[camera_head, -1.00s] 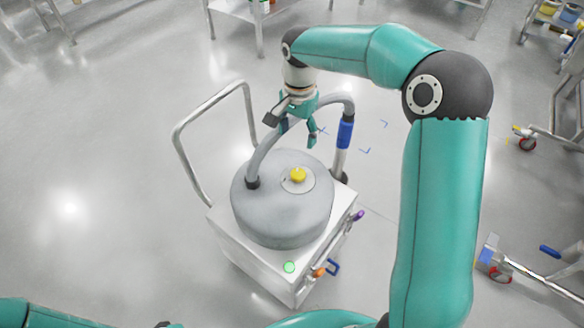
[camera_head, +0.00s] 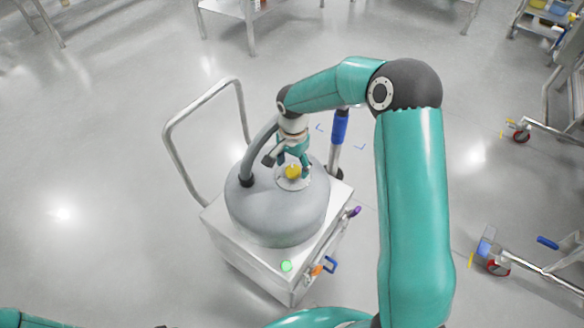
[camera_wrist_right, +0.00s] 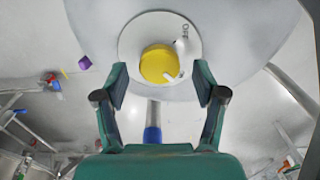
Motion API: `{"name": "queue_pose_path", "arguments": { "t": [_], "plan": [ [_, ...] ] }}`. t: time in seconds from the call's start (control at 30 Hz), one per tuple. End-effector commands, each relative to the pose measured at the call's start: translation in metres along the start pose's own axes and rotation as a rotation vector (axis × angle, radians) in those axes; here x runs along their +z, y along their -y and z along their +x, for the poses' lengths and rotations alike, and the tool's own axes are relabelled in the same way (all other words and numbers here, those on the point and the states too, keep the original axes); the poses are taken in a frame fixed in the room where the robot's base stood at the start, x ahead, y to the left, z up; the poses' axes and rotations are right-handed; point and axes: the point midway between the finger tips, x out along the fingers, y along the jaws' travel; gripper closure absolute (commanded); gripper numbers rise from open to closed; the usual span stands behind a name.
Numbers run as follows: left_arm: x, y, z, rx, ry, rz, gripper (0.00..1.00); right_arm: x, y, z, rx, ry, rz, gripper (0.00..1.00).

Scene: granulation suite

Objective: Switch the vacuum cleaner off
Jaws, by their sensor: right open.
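The vacuum cleaner (camera_head: 272,214) is a grey round drum on a white wheeled box with a push handle. A yellow knob (camera_head: 292,171) sits on a pale round plate on its lid. In the right wrist view the yellow knob (camera_wrist_right: 160,63) has a white mark at its lower right, and the plate (camera_wrist_right: 186,36) carries small lettering. My right gripper (camera_head: 293,165) is at the knob, pointing down. In the right wrist view its fingers (camera_wrist_right: 162,88) are open, one on each side of the knob; I see no contact. A green light (camera_head: 286,266) glows on the box's front.
The grey hose arches up from the drum, and a blue-sleeved upright tube (camera_head: 339,127) stands behind it. The push handle (camera_head: 203,108) rises at the left. A wheeled frame (camera_head: 500,262) stands at the right, and shelving (camera_head: 247,20) at the back. Floor around the vacuum cleaner is mostly clear.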

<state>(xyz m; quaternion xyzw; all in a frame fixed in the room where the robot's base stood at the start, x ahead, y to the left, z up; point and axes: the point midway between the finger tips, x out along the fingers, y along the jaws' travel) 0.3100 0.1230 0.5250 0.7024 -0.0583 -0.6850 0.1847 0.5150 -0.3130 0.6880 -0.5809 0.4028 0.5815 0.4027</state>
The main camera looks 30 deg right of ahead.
Motion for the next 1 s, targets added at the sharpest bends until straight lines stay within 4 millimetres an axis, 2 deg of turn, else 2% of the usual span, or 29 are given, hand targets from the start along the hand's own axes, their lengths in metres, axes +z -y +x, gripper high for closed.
{"name": "queue_pose_path", "arguments": {
  "t": [0.13,0.43,0.47,0.8,1.0],
  "plan": [
    [0.0,0.0002,0.0007,0.0,0.0,0.0,1.0,0.0,-0.0003,0.0096,0.0,0.0,0.0,0.3],
    [0.0,0.0002,0.0007,0.0,0.0,0.0,1.0,-0.0001,-0.0003,0.0113,-0.001,0.0,0.0,0.3],
    [0.0,0.0002,0.0007,0.0,0.0,0.0,1.0,-0.0001,-0.0004,0.0113,-0.001,0.0,0.0,0.33],
    [0.0,0.0002,0.0007,0.0,0.0,0.0,1.0,-0.0001,-0.0005,0.0111,0.0,0.0,0.0,0.9],
    [0.0,0.0003,0.001,0.0,0.0,0.0,1.0,-0.0001,-0.0006,0.0111,0.001,0.0,-0.008,0.9]
  ]
}}
